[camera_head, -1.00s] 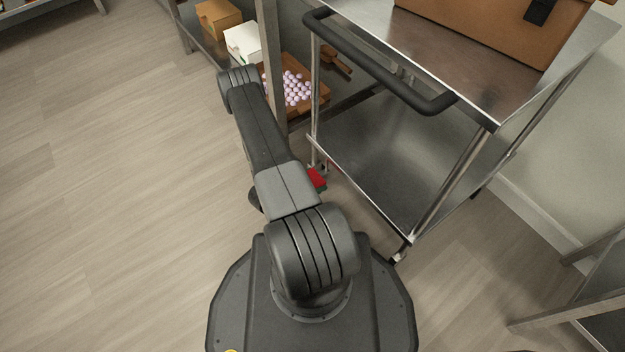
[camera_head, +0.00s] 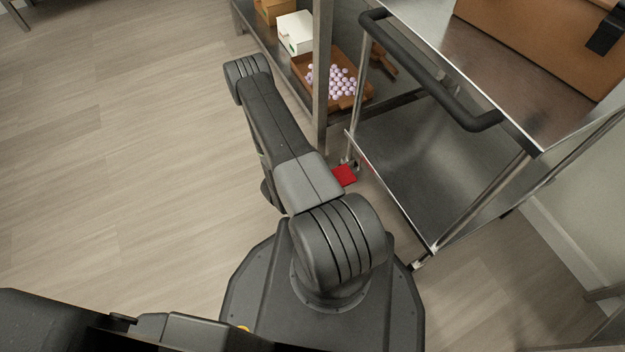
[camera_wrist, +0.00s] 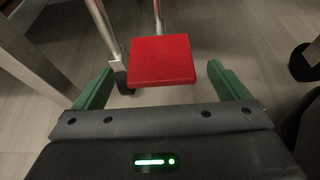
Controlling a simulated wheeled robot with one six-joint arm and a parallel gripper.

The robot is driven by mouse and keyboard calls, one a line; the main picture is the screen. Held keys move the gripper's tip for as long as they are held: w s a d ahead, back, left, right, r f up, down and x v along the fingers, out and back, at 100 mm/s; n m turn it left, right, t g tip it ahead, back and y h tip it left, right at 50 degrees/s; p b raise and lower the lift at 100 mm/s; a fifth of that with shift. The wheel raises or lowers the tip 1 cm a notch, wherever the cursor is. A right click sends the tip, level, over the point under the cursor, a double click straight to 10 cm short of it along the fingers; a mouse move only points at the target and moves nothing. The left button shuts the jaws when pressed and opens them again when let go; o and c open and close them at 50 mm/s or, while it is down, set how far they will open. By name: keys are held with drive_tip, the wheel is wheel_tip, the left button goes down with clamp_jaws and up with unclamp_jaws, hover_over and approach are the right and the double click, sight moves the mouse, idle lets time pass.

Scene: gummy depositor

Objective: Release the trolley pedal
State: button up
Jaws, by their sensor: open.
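The red trolley pedal (camera_head: 344,175) is low by the trolley's near left leg, partly behind my arm in the head view. In the wrist view the pedal (camera_wrist: 161,60) is a flat red plate, seen from above, near a caster. My gripper (camera_wrist: 160,84) is open, its two green fingers to the left and right of the pedal in the picture. Whether they touch it cannot be told. The steel trolley (camera_head: 433,243) has a black push handle (camera_head: 430,75). My gripper is hidden in the head view.
A brown case (camera_head: 540,40) stands on the trolley's top. To the left, a steel shelf holds a wooden tray (camera_head: 342,100) of pale pink balls, a white box (camera_head: 296,32) and an orange-brown box (camera_head: 274,9). Open floor (camera_head: 120,150) lies left. A wall is at the right.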

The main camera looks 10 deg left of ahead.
sight(338, 177)
drive_tip(key=p+v, duration=0.1)
drive_tip(key=v, duration=0.6)
idle(0.6)
drive_tip(key=shift+b+x, duration=1.55)
drive_tip(key=shift+x, duration=5.25)
drive_tip(key=shift+a+r, duration=0.1)
